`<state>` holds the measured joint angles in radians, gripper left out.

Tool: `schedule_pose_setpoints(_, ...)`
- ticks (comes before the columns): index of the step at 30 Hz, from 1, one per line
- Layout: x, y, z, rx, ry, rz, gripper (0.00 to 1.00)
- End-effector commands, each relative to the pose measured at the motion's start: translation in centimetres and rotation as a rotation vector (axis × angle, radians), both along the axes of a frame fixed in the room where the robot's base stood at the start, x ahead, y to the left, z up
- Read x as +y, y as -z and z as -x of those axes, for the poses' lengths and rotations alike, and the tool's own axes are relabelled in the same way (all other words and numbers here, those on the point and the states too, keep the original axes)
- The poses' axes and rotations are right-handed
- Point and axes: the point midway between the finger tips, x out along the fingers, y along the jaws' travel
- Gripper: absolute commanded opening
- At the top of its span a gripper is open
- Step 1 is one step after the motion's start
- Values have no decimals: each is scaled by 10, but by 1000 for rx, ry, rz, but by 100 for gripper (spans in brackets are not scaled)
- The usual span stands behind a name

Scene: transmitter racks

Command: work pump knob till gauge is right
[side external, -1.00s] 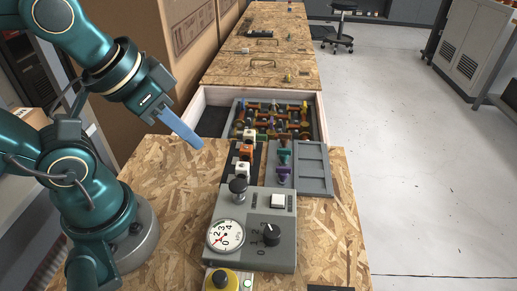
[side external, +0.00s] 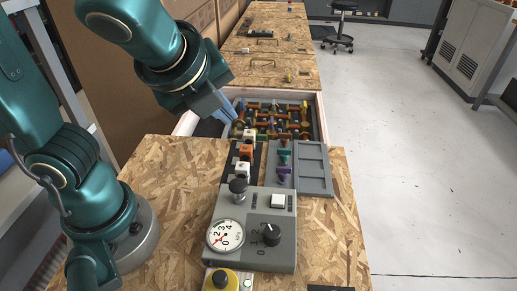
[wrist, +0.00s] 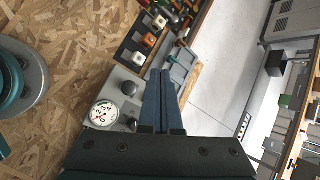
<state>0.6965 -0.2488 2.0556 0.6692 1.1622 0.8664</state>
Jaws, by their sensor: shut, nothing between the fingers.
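The grey pump box (side external: 255,259) stands on the near chipboard table. On it are a round white gauge (side external: 225,237) with a red needle, a black pump knob (side external: 238,186) on a stem, and a black dial knob (side external: 271,234). The gauge's exact reading is too small to tell. My gripper (side external: 231,114) is shut and empty, high and beyond the box, apart from it. In the wrist view the shut fingers (wrist: 160,73) point past the box; the pump knob (wrist: 129,88) and gauge (wrist: 104,113) show to their left.
Behind the box are a black strip with orange and white blocks (side external: 246,149) and a grey tray (side external: 313,180). A wooden-walled bin (side external: 321,112) holds several coloured parts. A yellow button (side external: 221,281) sits in front.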

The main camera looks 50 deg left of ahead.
Motion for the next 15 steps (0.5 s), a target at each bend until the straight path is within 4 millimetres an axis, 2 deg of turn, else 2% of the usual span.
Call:
schedule_pose_setpoints(3, -18, 4, 0, 11, 81, -28, 0)
schedule_pose_setpoints(6, -25, 7, 3, 22, 112, -35, 0)
schedule_pose_setpoints(15, -28, 7, 5, 23, 122, -34, 0)
